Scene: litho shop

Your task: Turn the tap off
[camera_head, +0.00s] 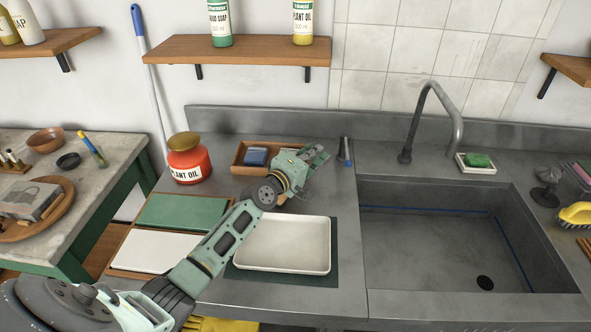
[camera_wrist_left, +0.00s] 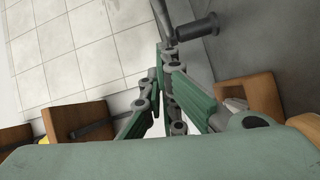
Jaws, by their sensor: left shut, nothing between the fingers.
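The tap is a dark grey gooseneck spout (camera_head: 437,92) that rises from the counter behind the left edge of the sink (camera_head: 410,240). Its end hangs over the sink's back edge, and I cannot make out any water. My left gripper (camera_head: 322,154) is shut and empty above the counter, left of the tap and clearly apart from it. The left wrist view shows its green fingers together (camera_wrist_left: 166,55), with a dark cylindrical fitting (camera_wrist_left: 198,28) beyond them; I cannot tell whether this is part of the tap. My right gripper is not in view.
A white tray (camera_head: 283,268) lies below my forearm. A soap dish (camera_head: 475,169) with green soap sits right of the tap.

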